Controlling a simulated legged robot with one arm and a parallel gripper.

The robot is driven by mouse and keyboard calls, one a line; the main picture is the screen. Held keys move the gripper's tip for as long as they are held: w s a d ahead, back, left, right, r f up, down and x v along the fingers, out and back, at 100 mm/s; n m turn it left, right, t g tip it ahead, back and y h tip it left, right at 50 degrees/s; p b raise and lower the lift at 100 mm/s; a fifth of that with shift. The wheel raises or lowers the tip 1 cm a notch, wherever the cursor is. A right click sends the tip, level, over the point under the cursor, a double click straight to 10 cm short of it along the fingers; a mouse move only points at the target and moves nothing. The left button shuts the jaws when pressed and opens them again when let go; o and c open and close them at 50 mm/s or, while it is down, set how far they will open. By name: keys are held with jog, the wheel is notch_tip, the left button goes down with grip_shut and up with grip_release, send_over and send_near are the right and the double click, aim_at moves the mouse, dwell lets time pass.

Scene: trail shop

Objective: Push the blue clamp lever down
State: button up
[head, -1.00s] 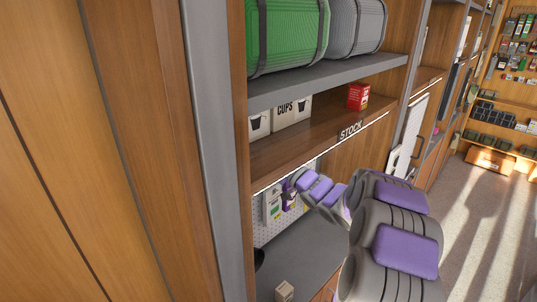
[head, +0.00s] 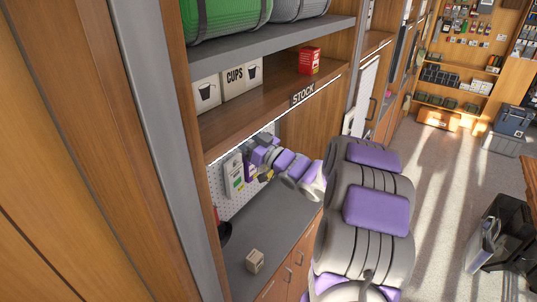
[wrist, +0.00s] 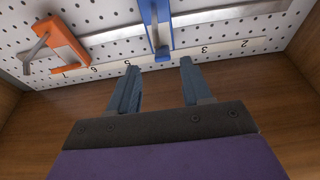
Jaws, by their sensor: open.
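In the wrist view a blue clamp (wrist: 162,54) is on a pale rail along a white pegboard, at the top middle. Its blue upright part (wrist: 148,14) runs out of the top of the picture. Which part is the lever, and whether it is raised, I cannot tell. My gripper (wrist: 158,64) is open and empty, its two dark blue-grey fingers pointing at the blue clamp and appearing just below it. I see no clear contact. In the head view my arm reaches into the bay under the STOCK shelf, and the blue clamp cannot be made out there.
An orange clamp (wrist: 68,42) with a grey lever sits on the rail left of the blue one. A wooden panel (wrist: 40,125) lies close around my gripper. In the head view, the STOCK shelf (head: 225,118) is above my arm and a small box (head: 255,261) stands on the grey counter (head: 278,222).

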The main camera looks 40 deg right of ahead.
jog(key=b+v, duration=0.1)
jog(key=v, duration=1)
jog(key=shift+d+f, duration=0.1)
jog(key=shift+d, duration=0.05)
